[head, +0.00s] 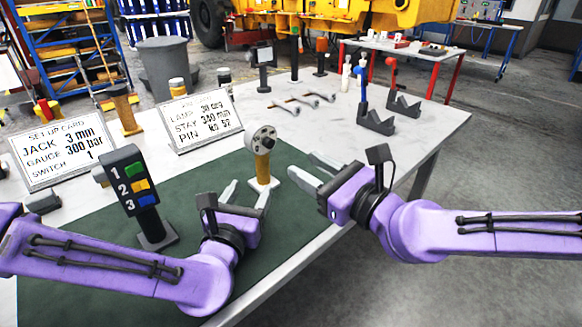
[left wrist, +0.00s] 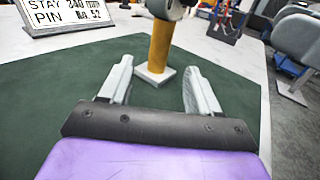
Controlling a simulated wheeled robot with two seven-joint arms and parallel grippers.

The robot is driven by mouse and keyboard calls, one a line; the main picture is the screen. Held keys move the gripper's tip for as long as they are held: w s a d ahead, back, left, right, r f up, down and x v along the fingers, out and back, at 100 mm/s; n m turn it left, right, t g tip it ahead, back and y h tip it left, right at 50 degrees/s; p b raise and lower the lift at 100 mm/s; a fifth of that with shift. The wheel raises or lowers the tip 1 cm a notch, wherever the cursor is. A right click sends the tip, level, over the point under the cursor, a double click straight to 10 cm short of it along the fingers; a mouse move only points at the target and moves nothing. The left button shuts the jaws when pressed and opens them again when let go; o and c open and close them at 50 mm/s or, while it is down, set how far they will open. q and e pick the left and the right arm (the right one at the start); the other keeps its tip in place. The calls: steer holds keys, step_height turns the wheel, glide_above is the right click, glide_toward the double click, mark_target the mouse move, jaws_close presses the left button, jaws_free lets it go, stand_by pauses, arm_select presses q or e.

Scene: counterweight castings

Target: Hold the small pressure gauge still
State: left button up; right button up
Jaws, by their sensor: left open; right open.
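The small pressure gauge (head: 264,138) has a round grey head on a yellow post with a square white base. It stands upright on the green mat near its far right edge. My left gripper (head: 246,190) is open and empty, just in front of the gauge. In the left wrist view the gauge's yellow post (left wrist: 160,46) rises beyond and between the open fingertips (left wrist: 158,72), with no visible contact; the top of its head is cut off there. My right gripper (head: 303,165) is open and empty to the right of the gauge, its fingers pointing toward it.
A switch box numbered 1, 2, 3 (head: 137,190) stands left of my left gripper. Two printed cards (head: 58,150) (head: 200,122) stand behind the green mat (head: 290,232). Dark brackets (head: 376,122) and several small rods (head: 285,109) lie farther back on the white table (head: 420,130).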

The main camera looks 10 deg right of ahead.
mark_target(261, 171)
arm_select(q)
steer(key=x, duration=0.9)
steer(key=shift+w+d, duration=0.1)
steer(key=shift+w, duration=0.1)
jaws_close()
arm_select(e)
steer(key=shift+w, duration=0.1)
steer(key=shift+o, duration=0.5)
steer(key=shift+m+h, duration=0.3)
steer(key=shift+m, duration=0.3)
steer(key=x, duration=1)
steer(key=shift+a+r, duration=0.15)
steer(key=shift+r, duration=0.05)
jaws_close()
